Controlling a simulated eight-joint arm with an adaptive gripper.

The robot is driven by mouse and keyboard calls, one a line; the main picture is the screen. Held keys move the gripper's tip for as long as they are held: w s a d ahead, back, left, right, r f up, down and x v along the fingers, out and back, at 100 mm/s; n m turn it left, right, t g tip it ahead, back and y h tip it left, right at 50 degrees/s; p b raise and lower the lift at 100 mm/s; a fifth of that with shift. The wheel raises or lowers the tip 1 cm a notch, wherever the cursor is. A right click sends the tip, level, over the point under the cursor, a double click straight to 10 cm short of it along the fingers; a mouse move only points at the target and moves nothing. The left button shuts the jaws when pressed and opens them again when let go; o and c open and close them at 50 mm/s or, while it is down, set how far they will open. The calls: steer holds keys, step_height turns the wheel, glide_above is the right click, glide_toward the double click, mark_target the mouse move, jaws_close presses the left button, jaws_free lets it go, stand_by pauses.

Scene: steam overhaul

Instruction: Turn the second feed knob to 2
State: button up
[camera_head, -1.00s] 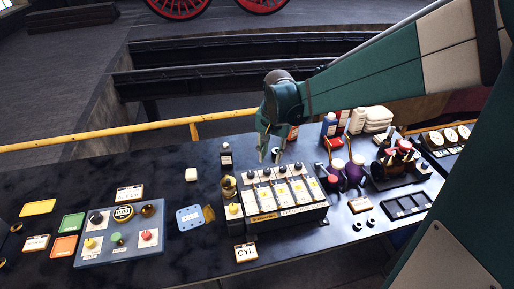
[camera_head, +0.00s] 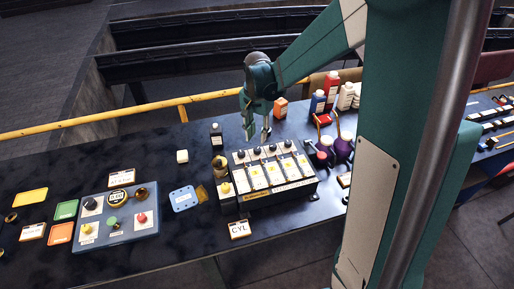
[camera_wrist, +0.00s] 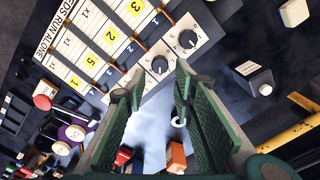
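The feed box (camera_head: 276,200) carries a row of black knobs along its back edge, with a yellow-marked card in front of each. The second knob from the left (camera_head: 256,153) shows in the wrist view (camera_wrist: 160,64) on a white dial plate; its setting is too small to read. The second card reads 2 (camera_wrist: 112,35). The first knob (camera_wrist: 188,39) stands to its right in that view. My gripper (camera_head: 258,139) points down behind and above the box near the second knob. In the wrist view its fingers (camera_wrist: 158,82) are apart, with nothing between them. Further knobs are partly hidden by a finger.
An orange box (camera_head: 280,108) and several bottles stand behind to the right. A control panel (camera_head: 115,218) lies left. A yellow rail (camera_head: 90,120) runs behind the bench.

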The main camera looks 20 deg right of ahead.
mark_target(257, 149)
steer(key=shift+f, duration=0.1)
steer(key=shift+f, duration=3.8)
steer(key=c, duration=0.6)
